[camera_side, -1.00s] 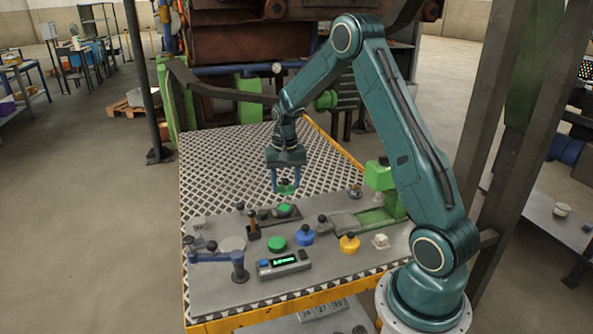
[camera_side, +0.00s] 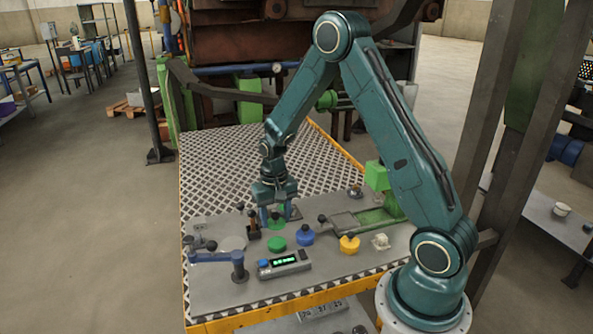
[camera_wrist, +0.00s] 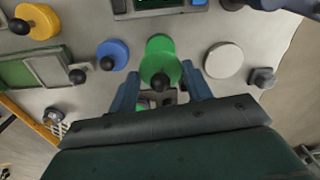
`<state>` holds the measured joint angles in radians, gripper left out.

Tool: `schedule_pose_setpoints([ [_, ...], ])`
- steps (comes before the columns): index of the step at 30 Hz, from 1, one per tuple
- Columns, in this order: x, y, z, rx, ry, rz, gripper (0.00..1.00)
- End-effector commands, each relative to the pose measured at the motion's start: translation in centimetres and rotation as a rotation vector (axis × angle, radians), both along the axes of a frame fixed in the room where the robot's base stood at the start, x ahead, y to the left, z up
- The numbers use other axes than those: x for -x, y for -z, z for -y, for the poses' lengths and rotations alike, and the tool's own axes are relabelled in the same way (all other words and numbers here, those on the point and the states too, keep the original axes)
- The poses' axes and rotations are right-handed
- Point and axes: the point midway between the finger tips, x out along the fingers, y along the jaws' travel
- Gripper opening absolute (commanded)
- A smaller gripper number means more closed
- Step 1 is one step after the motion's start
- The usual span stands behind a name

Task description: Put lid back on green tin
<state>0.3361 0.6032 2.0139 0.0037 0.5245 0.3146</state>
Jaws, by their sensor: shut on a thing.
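My gripper (camera_side: 275,218) is shut on the green lid (camera_wrist: 160,68), which has a dark knob and sits between the two blue fingers in the wrist view. In the side view the lid (camera_side: 275,223) is low over the plate, behind the green tin (camera_side: 277,244). The tin is a short green cylinder. In the wrist view the tin (camera_wrist: 160,43) shows just beyond the lid, partly covered by it. The lid looks offset from the tin; the gap in height is hard to judge.
A blue tin (camera_side: 305,236) and a yellow tin (camera_side: 349,244), both with knobs, stand right of the green tin. A pale disc (camera_side: 233,243) and blue lever (camera_side: 222,257) lie left. A display box (camera_side: 284,263) is in front; a dark-handled post (camera_side: 253,224) stands close left.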

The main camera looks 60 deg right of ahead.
Motion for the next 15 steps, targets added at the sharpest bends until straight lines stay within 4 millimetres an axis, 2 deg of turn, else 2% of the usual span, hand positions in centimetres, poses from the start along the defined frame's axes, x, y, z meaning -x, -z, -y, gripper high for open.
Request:
schedule_pose_setpoints([
  [15,0.1,3.3,0.0,-0.001,0.001,-0.003,0.27],
])
